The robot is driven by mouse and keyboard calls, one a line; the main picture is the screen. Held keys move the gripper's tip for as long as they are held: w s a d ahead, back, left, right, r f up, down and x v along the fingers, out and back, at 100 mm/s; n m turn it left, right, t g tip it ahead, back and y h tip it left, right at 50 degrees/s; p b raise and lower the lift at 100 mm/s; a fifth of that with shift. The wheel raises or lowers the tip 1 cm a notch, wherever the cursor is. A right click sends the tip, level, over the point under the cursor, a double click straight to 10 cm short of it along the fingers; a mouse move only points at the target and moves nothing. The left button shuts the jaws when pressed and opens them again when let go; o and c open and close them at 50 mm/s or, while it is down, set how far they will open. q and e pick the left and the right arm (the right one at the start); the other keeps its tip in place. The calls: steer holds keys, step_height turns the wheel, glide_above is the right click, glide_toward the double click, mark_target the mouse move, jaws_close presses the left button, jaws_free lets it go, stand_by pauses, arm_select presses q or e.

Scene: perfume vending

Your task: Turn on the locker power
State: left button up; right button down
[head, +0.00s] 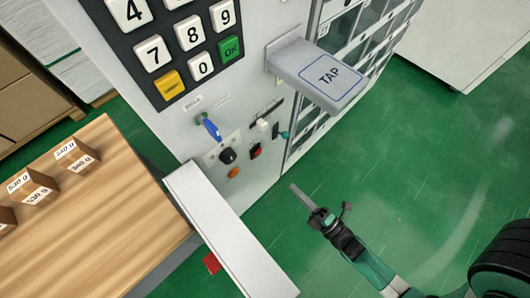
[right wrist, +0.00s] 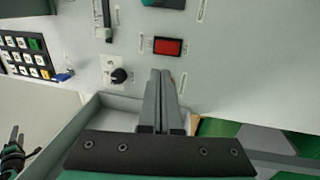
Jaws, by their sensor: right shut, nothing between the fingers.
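The locker's light grey control panel (head: 190,120) fills the upper middle of the head view. On it a red rocker switch in a black frame (head: 256,150) sits right of a black round knob (head: 228,156). The switch (right wrist: 168,47) and knob (right wrist: 119,76) also show in the right wrist view; small labels are unreadable. My right gripper (head: 293,188) is shut and empty, right of the panel controls in the head view. In the right wrist view its fingertips (right wrist: 161,72) appear just below the switch; contact cannot be confirmed. Part of what looks like my left arm shows at that view's lower left.
A blue handle (head: 210,127) and an orange button (head: 233,172) are near the knob. A TAP shelf (head: 325,75) juts out above. A white tray-like ledge (head: 225,235) projects below, beside a wooden table (head: 110,220) with boxes. Green floor is open at right.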

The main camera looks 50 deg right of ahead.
mark_target(259, 153)
steer(key=b+x, duration=0.2)
steer(key=x, duration=1.1)
steer(key=shift+w+b, duration=0.25)
steer(key=shift+b, duration=0.1)
arm_select(q)
step_height(259, 153, down, 3)
steer(key=shift+r, duration=0.1)
steer(key=shift+r, duration=0.1)
